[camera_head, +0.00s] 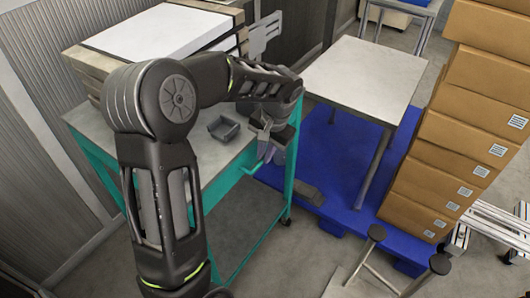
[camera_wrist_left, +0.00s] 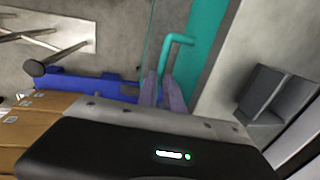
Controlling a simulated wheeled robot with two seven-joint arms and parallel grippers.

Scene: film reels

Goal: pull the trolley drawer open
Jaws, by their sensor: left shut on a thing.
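The trolley (camera_head: 221,167) has a teal frame and a grey top and stands in the middle of the head view. A teal bar handle (camera_head: 251,168) sticks out near its top edge on the right side; it also shows in the left wrist view (camera_wrist_left: 179,39). My left gripper (camera_head: 268,152) is at this handle. In the left wrist view its two purplish fingers (camera_wrist_left: 163,92) are closed around the handle's lower end. My right gripper is not in view.
A grey table (camera_head: 362,80) stands on a blue pallet (camera_head: 325,160) to the right, beside stacked cardboard boxes (camera_head: 465,130).

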